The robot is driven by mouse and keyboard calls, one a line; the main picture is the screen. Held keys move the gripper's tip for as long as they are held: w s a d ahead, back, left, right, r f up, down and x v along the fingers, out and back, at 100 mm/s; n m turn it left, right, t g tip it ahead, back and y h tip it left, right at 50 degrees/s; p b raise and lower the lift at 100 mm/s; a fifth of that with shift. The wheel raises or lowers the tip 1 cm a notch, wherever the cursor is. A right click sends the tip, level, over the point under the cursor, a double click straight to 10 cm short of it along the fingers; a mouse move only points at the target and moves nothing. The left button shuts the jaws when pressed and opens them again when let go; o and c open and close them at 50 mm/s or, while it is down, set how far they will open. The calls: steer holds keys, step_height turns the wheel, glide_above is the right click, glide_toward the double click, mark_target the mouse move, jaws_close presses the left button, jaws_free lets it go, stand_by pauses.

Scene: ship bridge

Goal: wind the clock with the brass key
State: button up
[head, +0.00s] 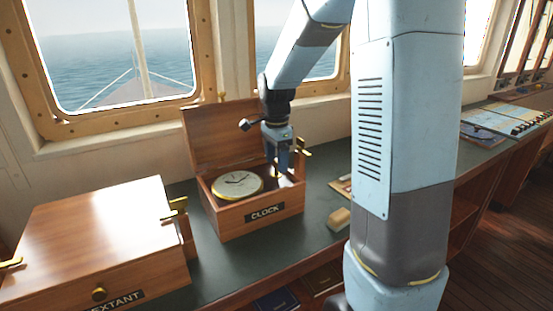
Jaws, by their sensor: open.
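The clock (237,186) has a pale round dial with dark hands and a brass rim. It lies face up inside an open wooden box (252,216) labelled CLOCK. The box's lid (228,136) stands raised at the back. My gripper (281,178) points down into the right part of this box, to the right of the dial and apart from it. It is open. A small brass-coloured spot shows at its fingertips, too small to tell whether it is the brass key. The key is not clearly seen elsewhere.
A closed wooden box (100,235) labelled SEXTANT stands at the left, with brass fittings. A small tan block (338,219) lies on the dark counter (312,232) right of the clock box. Charts (485,127) lie farther right. Windows rise behind. My arm hides part of the counter.

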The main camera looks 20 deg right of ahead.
steer(key=c, duration=1.1)
steer(key=shift+o, duration=0.2)
steer(key=shift+n, duration=0.5)
